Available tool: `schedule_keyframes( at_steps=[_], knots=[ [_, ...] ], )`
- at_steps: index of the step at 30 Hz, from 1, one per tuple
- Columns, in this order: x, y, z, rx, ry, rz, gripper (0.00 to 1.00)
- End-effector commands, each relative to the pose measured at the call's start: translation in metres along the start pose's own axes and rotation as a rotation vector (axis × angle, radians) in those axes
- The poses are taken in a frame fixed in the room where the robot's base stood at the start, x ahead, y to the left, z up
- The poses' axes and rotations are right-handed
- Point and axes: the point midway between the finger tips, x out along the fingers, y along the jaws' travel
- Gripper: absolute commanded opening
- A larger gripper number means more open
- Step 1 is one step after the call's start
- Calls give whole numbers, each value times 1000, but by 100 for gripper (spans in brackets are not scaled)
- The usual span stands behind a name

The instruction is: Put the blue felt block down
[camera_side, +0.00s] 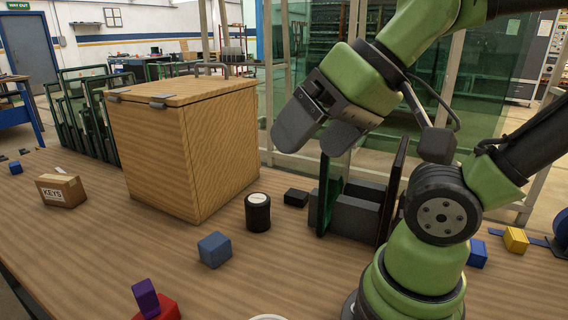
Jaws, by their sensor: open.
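A blue block (214,250) with a soft-looking surface lies on the wooden table, front of centre and left of the black round container. Another, brighter blue block (477,254) lies on the table at the right, beside my arm's base. I cannot tell from the surface alone which one is felt. My gripper (320,134) is open, with its two dark rounded fingers apart and nothing seen between them. It is up in the air, above the dark grey slotted unit (358,211) and well clear of both blue blocks.
A large wooden box (186,145) stands left of my gripper. A black round container (258,212), small black block (296,197), KEYS carton (61,190), purple block (146,298) on a red block (166,309) and yellow block (516,239) are around. The front-centre table is mostly clear.

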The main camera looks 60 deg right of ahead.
Motion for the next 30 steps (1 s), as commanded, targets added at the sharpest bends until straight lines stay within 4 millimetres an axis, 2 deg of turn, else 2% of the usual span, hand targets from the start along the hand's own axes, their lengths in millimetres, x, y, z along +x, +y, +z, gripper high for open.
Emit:
schedule_keyframes(
  at_steps=[11, 14, 17, 23, 27, 30],
  knots=[
    [0, 0, -1, 0, 0, 1, 89],
    [4, 0, -7, 0, -7, 17, 89],
    [16, 2, -22, -4, -23, 58, 89],
    [67, 10, -65, -33, -74, 175, 89],
    [115, 20, -87, -68, -113, 239, 89],
    [155, 29, -95, -98, -146, 273, 89]
  ],
)
